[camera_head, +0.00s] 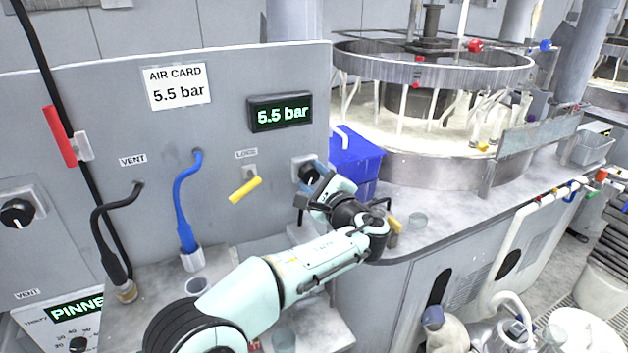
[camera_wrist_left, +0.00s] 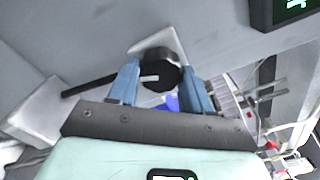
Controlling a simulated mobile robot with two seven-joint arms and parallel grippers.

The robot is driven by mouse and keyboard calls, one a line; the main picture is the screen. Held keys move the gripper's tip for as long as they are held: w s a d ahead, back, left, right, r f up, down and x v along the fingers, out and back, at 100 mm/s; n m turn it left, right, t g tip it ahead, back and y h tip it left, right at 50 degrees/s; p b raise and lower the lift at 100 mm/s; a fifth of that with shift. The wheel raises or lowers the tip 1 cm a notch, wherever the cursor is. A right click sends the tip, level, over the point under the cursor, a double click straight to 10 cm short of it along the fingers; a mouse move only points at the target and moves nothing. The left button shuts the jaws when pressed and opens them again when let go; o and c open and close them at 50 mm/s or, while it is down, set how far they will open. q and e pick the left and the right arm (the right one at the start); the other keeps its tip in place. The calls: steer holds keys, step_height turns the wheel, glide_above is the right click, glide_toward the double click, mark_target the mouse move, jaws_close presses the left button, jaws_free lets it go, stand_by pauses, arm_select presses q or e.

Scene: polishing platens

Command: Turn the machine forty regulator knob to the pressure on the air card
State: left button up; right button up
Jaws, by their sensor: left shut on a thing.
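The regulator knob (camera_head: 306,172) is black with a pale pointer mark, on a light square plate on the grey panel. It shows large in the left wrist view (camera_wrist_left: 161,71). My left gripper (camera_head: 313,181) is at the knob, its blue fingers on either side and shut on it. The air card (camera_head: 178,87) is a white sheet on the panel reading 5.5 bar. The dark display (camera_head: 281,113) above the knob reads 6.5 bar in green. My right gripper is not in view.
A yellow lever (camera_head: 245,188) sits left of the knob under a small label. A blue hose (camera_head: 184,200) and a dark hose (camera_head: 103,235) hang further left. A blue bin (camera_head: 355,160) stands right of the knob.

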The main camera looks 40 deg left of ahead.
arm_select(q)
steer(key=o, duration=1)
steer(key=shift+o, duration=0.2)
steer(key=b+v, duration=0.1)
steer(key=v, duration=1.2)
steer(key=shift+s+d+b, duration=0.15)
steer(key=shift+s+b, duration=0.05)
steer(key=shift+b, duration=0.1)
steer(key=shift+w, duration=0.1)
